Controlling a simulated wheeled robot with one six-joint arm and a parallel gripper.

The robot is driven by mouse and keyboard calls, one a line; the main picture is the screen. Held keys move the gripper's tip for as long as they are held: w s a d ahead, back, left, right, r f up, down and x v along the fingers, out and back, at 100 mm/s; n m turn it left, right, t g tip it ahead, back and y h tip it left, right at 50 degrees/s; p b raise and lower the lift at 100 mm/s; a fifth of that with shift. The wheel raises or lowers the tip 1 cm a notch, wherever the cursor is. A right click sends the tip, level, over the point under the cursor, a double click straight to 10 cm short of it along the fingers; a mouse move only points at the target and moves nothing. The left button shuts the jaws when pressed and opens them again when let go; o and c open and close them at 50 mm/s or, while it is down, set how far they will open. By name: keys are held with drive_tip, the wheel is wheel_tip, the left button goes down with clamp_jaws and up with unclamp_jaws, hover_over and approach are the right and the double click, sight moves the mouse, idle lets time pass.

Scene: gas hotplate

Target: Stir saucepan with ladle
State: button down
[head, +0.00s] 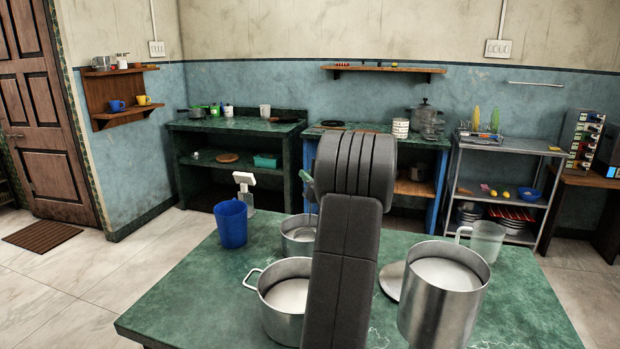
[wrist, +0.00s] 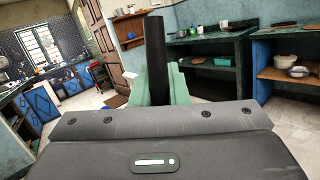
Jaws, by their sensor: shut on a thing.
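My gripper (wrist: 160,88) shows in the wrist view with its pale green fingers shut on an upright black handle (wrist: 156,50), which looks like the ladle's. The ladle's bowl is not clearly visible. In the head view my dark arm hides most of the gripper; a bit of green finger shows at its left edge. A small steel pan (head: 297,236) stands on the green table behind my arm, its right side hidden. A two-handled steel pot (head: 268,307) with pale contents stands nearer, partly hidden by my arm. I cannot tell which is the saucepan, or whether the ladle is inside one.
A tall steel pot (head: 440,310) with pale contents stands right of my arm, with a clear jug (head: 487,242) behind it. A blue jug (head: 231,224) and a white scale-like device (head: 244,190) are at the back left. The table's (head: 180,300) left part is clear.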

wheel_tip(320, 180, up, 7)
drive_tip(key=p, duration=0.5)
drive_tip(key=shift+r, duration=0.2)
drive_tip(key=shift+s+f+b, duration=0.1)
drive_tip(key=shift+s+b, duration=0.05)
drive_tip(key=shift+b, duration=0.3)
